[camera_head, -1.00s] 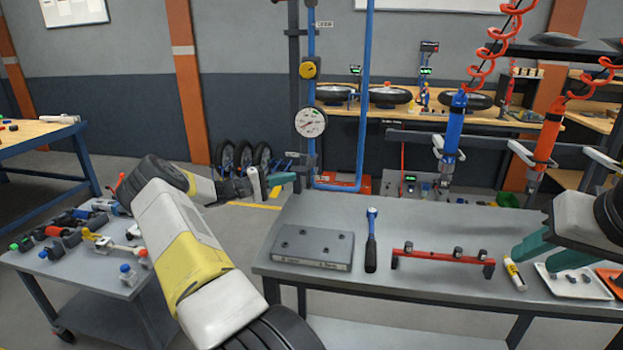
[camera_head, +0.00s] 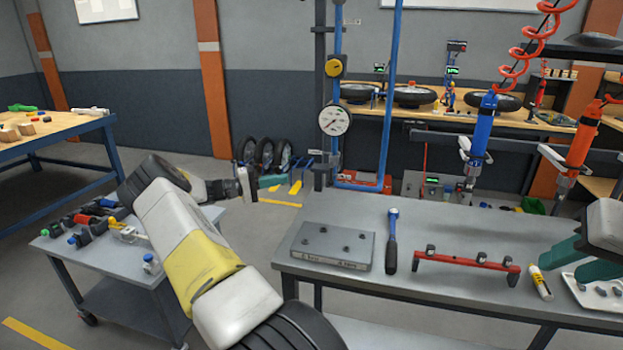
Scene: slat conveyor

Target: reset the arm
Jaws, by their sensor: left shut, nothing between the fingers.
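My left arm comes in from the bottom and reaches up and left, beside the grey table (camera_head: 355,285). My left gripper (camera_head: 272,183) is over the floor gap between the cart and the table, shut and empty, its teal fingers pointing right. My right gripper (camera_head: 575,262) shows at the right edge over the table, with teal fingers pointing down and left near the white tray (camera_head: 588,302). Its fingers overlap in view, so I cannot tell how far apart they are.
A grey cart (camera_head: 105,268) with tools stands at left. Blue (camera_head: 482,130) and orange (camera_head: 581,140) hanging tools are above the table's back.

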